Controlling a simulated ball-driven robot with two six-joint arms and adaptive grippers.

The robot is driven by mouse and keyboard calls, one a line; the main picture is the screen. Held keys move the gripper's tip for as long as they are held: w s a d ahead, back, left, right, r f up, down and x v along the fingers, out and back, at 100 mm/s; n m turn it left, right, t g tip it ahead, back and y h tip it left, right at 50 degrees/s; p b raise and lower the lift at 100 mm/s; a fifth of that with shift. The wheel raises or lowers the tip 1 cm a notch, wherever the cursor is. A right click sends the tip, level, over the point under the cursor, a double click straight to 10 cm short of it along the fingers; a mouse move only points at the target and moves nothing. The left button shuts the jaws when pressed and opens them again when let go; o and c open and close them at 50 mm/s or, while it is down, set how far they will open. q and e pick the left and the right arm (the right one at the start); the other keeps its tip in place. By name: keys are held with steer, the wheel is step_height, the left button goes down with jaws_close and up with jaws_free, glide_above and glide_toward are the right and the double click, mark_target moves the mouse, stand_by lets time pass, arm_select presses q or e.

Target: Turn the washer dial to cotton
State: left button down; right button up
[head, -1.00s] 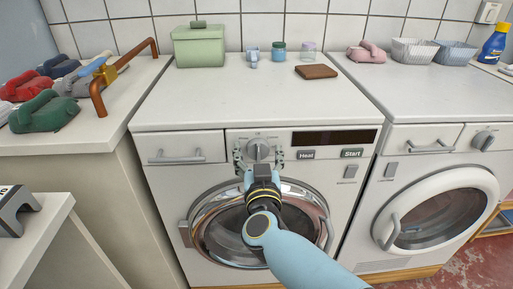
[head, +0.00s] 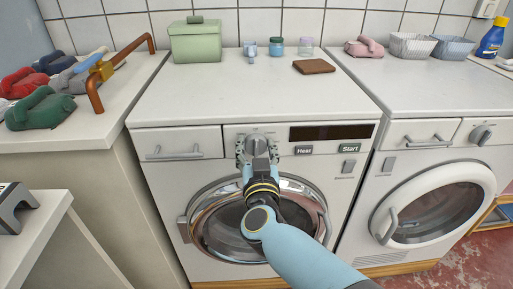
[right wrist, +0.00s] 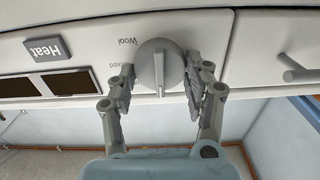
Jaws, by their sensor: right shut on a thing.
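The washer dial (head: 257,142) is a round grey knob with a raised grip bar, on the front panel of the left machine, the washer (head: 170,185). In the right wrist view the dial (right wrist: 158,65) appears upside down, with its bar roughly upright. The words "Wool" and "Mixed" show beside it; a cotton label cannot be made out. My right gripper (head: 257,154) is shut on the dial, one finger on each side, as the right wrist view (right wrist: 160,74) also shows. In the head view it hides the dial's lower part. My left gripper is not in view.
The Heat button (head: 304,150), Start button (head: 350,148) and dark display (head: 331,133) are right of the dial. A drawer handle (head: 174,155) sticks out to its left. The round washer door (head: 205,222) is below, behind my arm. A dryer (head: 420,160) stands to the right.

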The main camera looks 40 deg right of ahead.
steer(key=shift+m, duration=0.3)
steer(key=m, duration=0.3)
steer(key=shift+d+m+p, duration=0.1)
steer(key=shift+m+p, duration=0.2)
steer(key=shift+p, duration=0.1)
steer(key=shift+s+f+m, duration=0.1)
steer(key=shift+m, duration=2)
steer(key=o, duration=1.1)
steer(key=shift+d, duration=0.1)
step_height(320, 180, up, 10)
